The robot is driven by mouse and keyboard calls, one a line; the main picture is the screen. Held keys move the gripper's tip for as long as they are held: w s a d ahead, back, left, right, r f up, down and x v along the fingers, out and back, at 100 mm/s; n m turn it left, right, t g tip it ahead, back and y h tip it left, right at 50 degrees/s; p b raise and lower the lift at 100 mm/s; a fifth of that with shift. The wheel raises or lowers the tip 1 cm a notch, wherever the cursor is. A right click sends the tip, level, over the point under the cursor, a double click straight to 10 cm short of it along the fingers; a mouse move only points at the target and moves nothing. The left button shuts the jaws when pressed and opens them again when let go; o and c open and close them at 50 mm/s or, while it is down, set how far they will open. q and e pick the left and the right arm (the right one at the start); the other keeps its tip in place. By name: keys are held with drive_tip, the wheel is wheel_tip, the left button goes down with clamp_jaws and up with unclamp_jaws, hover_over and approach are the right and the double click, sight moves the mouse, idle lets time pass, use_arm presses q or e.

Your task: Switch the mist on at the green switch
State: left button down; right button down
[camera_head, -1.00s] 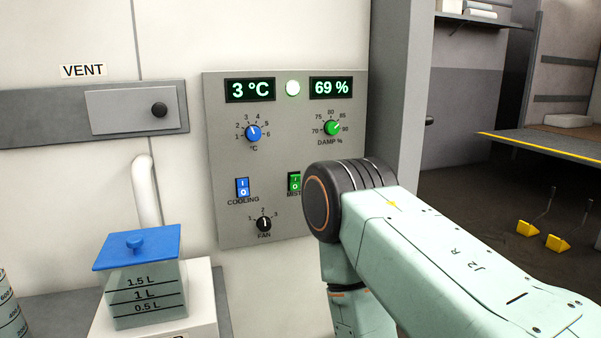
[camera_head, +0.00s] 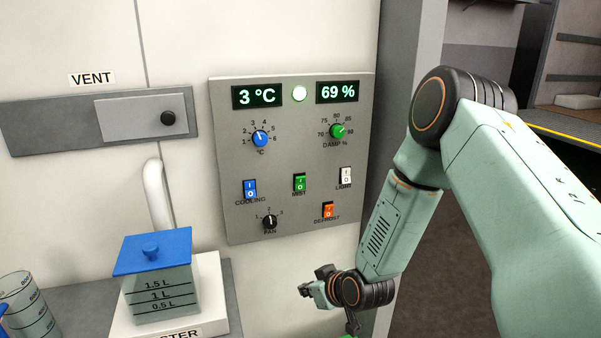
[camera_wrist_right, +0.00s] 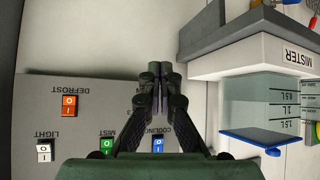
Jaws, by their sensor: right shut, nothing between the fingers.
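The green switch (camera_head: 299,183), labelled MIST, sits in the middle row of the grey control panel (camera_head: 228,215). I cannot tell which way it is tipped. It also shows upside down in the right wrist view (camera_wrist_right: 107,146), partly hidden by my gripper body. My right gripper (camera_head: 306,289) is below the panel's lower edge, apart from the switch. In the right wrist view its fingers (camera_wrist_right: 160,72) are shut and empty, covering the fan knob area. The mister's clear tank (camera_head: 158,292) with blue lid stands on a white base at lower left. My left gripper is out of view.
Nearby on the panel are a blue cooling switch (camera_head: 250,189), a white light switch (camera_head: 345,178), an orange defrost switch (camera_head: 327,210) and the fan knob (camera_head: 270,222). A vent slider (camera_head: 142,118) is at left. The wall below the panel is clear.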

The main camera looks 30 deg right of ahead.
drive_tip(key=w+d+r+n+t+p, duration=0.2)
drive_tip(key=w+d+r+n+t, duration=0.2)
drive_tip(key=w+d+r, duration=0.4)
wheel_tip(320, 180, up, 5)
drive_tip(key=shift+w+f, duration=0.2)
drive_tip(key=shift+w, duration=0.2)
drive_tip(key=shift+w, duration=0.1)
drive_tip(key=b, duration=0.3)
approach(298, 186)
drive_tip(key=w+a+f, duration=0.1)
drive_tip(key=w+f, duration=0.2)
drive_tip(key=shift+w+d+r, duration=0.2)
drive_tip(key=shift+w+r, duration=0.2)
drive_tip(key=shift+w, duration=0.3)
drive_tip(key=shift+w+d+r+b, duration=0.1)
drive_tip(key=shift+w+b, duration=0.2)
drive_tip(key=shift+w, duration=0.1)
